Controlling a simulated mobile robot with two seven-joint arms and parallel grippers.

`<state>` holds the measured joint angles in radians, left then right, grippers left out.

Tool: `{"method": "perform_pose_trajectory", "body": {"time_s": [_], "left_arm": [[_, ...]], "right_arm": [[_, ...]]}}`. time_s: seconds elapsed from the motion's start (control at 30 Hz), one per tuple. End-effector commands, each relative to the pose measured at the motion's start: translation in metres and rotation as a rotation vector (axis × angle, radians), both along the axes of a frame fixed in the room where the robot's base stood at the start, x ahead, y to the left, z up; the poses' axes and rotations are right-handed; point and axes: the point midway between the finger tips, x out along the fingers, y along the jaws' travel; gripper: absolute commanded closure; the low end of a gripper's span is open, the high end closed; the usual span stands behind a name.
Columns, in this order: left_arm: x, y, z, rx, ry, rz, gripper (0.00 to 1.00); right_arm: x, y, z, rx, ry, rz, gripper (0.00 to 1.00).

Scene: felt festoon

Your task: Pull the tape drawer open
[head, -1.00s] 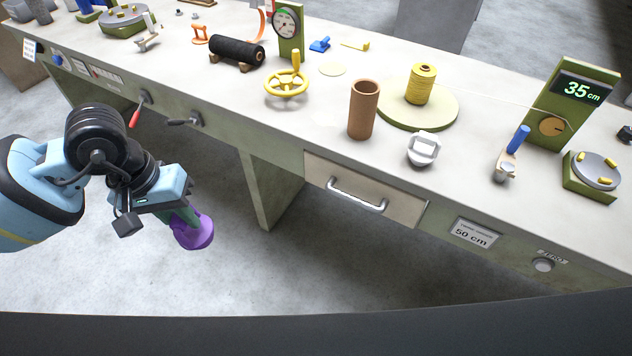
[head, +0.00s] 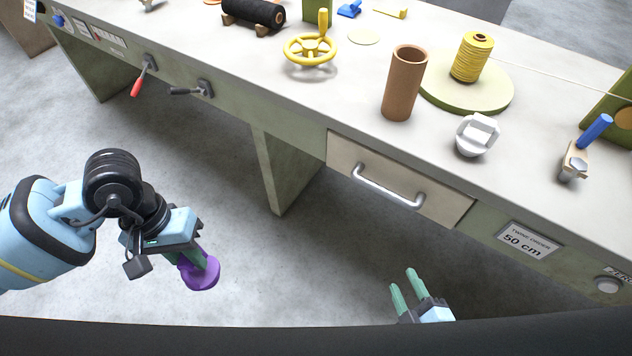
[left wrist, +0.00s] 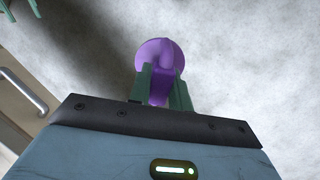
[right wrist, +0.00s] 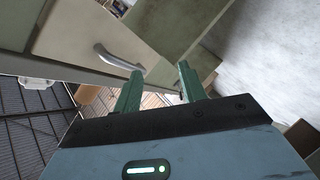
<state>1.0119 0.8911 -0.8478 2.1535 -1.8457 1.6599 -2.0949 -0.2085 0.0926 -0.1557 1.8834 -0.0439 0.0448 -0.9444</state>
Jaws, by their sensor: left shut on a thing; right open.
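The tape drawer (head: 345,153) is shut in the front of the bench, with a silver bar handle (head: 387,190). The drawer front (right wrist: 70,35) and its handle (right wrist: 118,57) also show in the right wrist view. My right gripper (head: 402,279) is open and empty, below and in front of the handle, apart from it. Its green fingers (right wrist: 160,85) show spread in the right wrist view. My left gripper (head: 192,258) is shut on a purple object (head: 203,272) with a round end, out over the floor left of the drawer. It also shows in the left wrist view (left wrist: 160,55).
On the bench top (head: 350,75) stand a brown tube (head: 404,85), a yellow twine spool (head: 472,57) on a round green base and a white piece (head: 477,134). A label plate (head: 528,240) reading 50 cm sits right of the drawer. A bench leg (head: 285,170) stands to its left.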

Motion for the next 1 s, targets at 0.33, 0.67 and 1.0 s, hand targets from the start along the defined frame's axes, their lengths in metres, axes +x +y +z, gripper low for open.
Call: {"method": "perform_pose_trajectory", "body": {"time_s": [0.33, 0.67, 1.0], "left_arm": [[-0.015, 0.0, -0.071, 0.0, 0.109, 0.0, 1.0], [-0.016, 0.0, -0.079, -0.001, 0.126, -0.001, 1.0], [-0.015, 0.0, -0.075, 0.0, 0.123, 0.0, 1.0]], "right_arm": [[0.08, 0.008, 0.023, -0.524, -0.446, 0.078, 0.59], [0.095, 0.009, 0.037, -0.651, -0.545, 0.069, 0.59], [0.124, 0.015, 0.042, -0.648, -0.547, 0.069, 0.59]]}}
